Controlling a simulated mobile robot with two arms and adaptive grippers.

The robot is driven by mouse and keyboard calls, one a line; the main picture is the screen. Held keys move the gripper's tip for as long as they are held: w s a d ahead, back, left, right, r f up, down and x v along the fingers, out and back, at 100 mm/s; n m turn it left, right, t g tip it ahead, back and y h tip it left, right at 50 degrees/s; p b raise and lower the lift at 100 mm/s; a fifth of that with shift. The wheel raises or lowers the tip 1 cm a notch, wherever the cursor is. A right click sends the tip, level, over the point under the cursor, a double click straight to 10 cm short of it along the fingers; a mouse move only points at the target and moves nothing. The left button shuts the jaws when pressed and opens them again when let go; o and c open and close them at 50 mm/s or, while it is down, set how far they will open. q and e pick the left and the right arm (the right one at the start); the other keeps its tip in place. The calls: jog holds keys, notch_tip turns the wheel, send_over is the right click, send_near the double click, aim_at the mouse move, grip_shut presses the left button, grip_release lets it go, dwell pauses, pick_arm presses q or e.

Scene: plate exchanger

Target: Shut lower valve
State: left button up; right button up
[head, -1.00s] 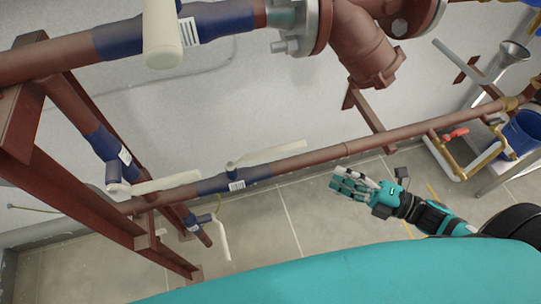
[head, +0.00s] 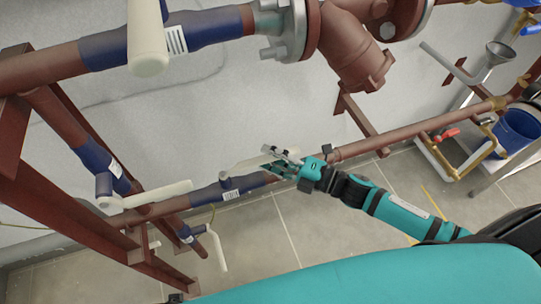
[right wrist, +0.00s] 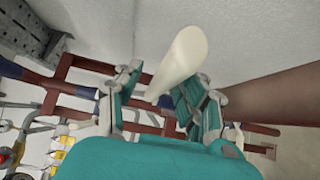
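The lower valve has a blue body (head: 215,193) with a barcode label on the thin lower pipe. Its cream lever handle (head: 246,166) lies roughly along the pipe, pointing right. My right gripper (head: 272,160) is at the free end of this handle, which it partly hides in the head view. In the right wrist view the cream handle (right wrist: 183,62) comes in between the spread fingers of the right gripper (right wrist: 162,92). The fingers are open on both sides of it; contact is not clear. My left gripper is not in view.
A thick upper pipe (head: 55,68) carries another cream lever (head: 147,40). Two more cream levers (head: 150,194) (head: 217,248) are at the left, near a red-brown steel frame (head: 65,205). A blue bucket (head: 517,133) stands at the right. The floor below the lower pipe is clear.

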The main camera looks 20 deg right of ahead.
jog(key=shift+a, duration=0.1)
jog(key=shift+c, duration=0.5)
grip_shut()
